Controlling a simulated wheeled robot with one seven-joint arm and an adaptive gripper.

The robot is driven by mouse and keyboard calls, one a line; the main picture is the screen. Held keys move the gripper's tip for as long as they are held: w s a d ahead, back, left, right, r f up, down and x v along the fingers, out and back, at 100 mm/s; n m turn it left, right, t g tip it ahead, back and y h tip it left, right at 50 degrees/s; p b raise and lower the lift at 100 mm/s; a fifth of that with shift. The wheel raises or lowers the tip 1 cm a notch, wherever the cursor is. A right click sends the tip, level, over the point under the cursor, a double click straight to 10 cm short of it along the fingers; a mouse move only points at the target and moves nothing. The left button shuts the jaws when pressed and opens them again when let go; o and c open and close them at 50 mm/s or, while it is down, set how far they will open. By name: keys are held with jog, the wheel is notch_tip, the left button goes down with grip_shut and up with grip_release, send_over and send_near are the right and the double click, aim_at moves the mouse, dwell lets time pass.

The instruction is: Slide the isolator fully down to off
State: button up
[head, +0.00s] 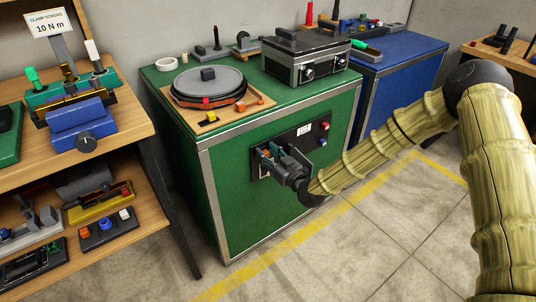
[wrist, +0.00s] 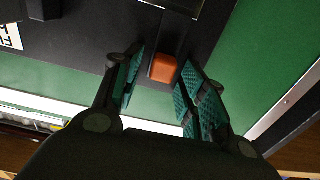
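A black panel (head: 300,146) is mounted on the front of the green cabinet (head: 236,222). I take the isolator to be the orange block (wrist: 164,68) on a dark upright strip, near the panel's edge in the wrist view. A small orange patch (head: 265,153) shows beside my gripper in the head view. My gripper (head: 268,158) is at the left part of the panel. In the wrist view its teal-padded fingers (wrist: 162,82) stand apart, one on each side of the orange block, with gaps visible. Contact cannot be confirmed. My gripper hides part of the panel in the head view.
The panel also carries a red button (head: 325,127), a blue piece (head: 323,141) and a white label (head: 303,130). A turntable-like device (head: 208,84) and a grey box (head: 305,58) stand on the cabinet top. A wooden shelf unit (head: 137,133) is at left. Floor in front is clear.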

grip_shut()
notch_tip(320, 180, down, 3)
jog(key=shift+f+b, duration=0.2)
jog(key=shift+b, duration=0.6)
jog(key=shift+o, duration=0.8)
grip_release()
jog(key=v, duration=1.2)
